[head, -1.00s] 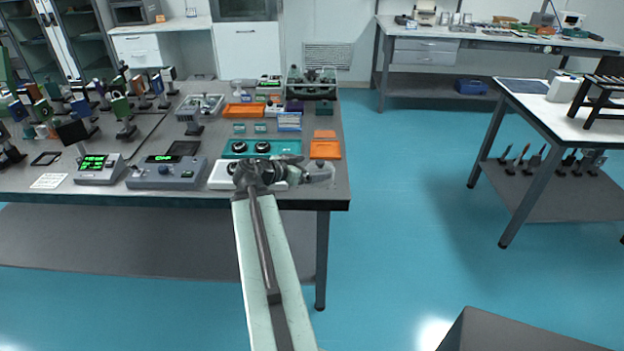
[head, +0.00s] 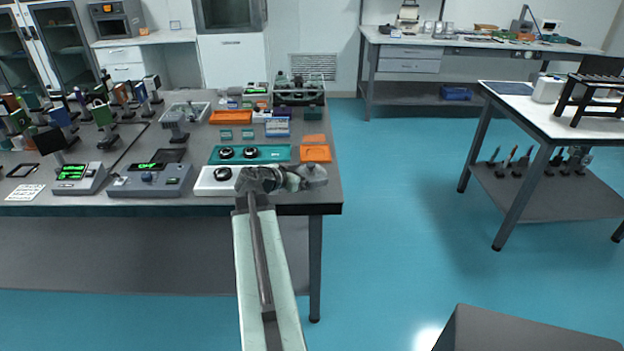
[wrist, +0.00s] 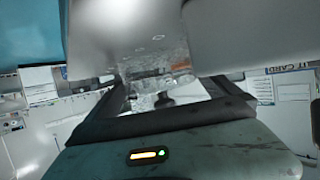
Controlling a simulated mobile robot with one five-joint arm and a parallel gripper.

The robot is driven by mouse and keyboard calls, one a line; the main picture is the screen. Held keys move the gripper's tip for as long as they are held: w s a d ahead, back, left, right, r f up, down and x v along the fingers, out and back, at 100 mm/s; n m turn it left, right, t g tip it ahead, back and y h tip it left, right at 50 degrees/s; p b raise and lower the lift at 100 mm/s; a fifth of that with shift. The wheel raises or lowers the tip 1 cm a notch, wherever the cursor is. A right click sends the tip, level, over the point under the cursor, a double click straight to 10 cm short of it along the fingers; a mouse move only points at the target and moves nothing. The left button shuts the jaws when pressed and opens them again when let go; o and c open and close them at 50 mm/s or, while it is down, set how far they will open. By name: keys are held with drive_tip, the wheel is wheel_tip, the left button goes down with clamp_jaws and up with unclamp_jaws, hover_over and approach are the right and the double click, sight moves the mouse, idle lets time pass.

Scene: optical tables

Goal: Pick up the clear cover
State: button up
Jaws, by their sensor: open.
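I cannot pick out the clear cover with certainty. A pale, see-through, shallow box-like thing (head: 186,111) lies towards the back of the dark table (head: 325,190), behind the instruments; I cannot tell whether it is the cover. My gripper (head: 318,176) is at the table's front right corner, right of a white panel with a black knob (head: 216,180). It is open, and I see nothing held in it. In the wrist view large grey surfaces fill the top, and a dark frame surrounds a blurred pale opening.
A teal panel with two black knobs (head: 249,154) and orange trays (head: 315,153) lie close to my gripper. Instruments with green displays (head: 150,179) line the front edge. Many optics mounts crowd the left. A white-topped table (head: 535,107) stands right, beyond open blue floor (head: 400,240).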

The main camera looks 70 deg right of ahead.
sight(311, 164)
drive_tip(key=shift+x, duration=0.95)
drive_tip(key=shift+a, duration=0.1)
drive_tip(key=c, duration=1)
wheel_tip(311, 164, up, 10)
drive_tip(key=p, duration=1)
drive_tip(key=shift+r, duration=0.25)
drive_tip(key=shift+f, duration=0.15)
